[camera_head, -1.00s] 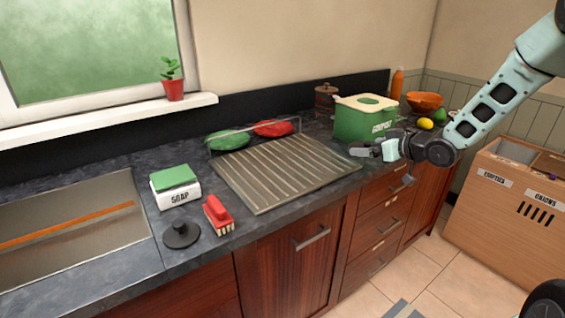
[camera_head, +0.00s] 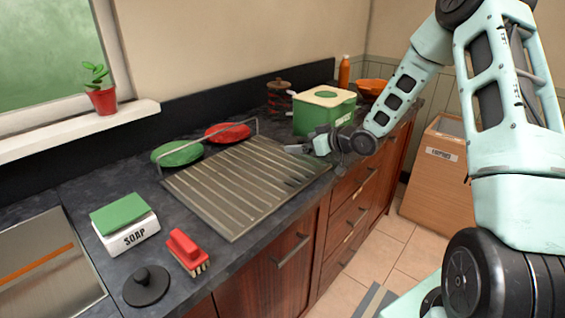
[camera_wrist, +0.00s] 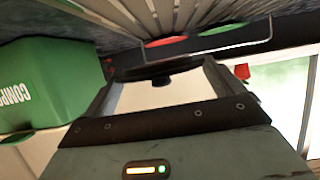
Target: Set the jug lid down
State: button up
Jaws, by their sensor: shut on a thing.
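My gripper (camera_head: 310,147) is low at the right end of the ribbed draining board (camera_head: 225,200), in front of the compost bin. In the wrist view my gripper (camera_wrist: 158,82) is shut on a dark, flat piece with a small knob, which I take as the jug lid (camera_wrist: 165,70). It spans between the two fingertips, seen nearly edge-on. In the head view the lid (camera_head: 296,149) is a small dark grey shape at the fingertips. I cannot tell whether it touches the surface below. No jug is clearly visible.
The green compost bin (camera_head: 312,117) stands close behind my gripper. A wire rack (camera_head: 257,127) with green and red plates is left. A soap box (camera_head: 125,222), red brush (camera_head: 186,250) and black knobbed disc (camera_head: 147,286) stand near the sink. The board is mostly bare.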

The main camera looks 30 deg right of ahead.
aim_at(304, 167)
jog(key=shift+f+p, duration=0.3)
jog(key=shift+f, duration=2.9)
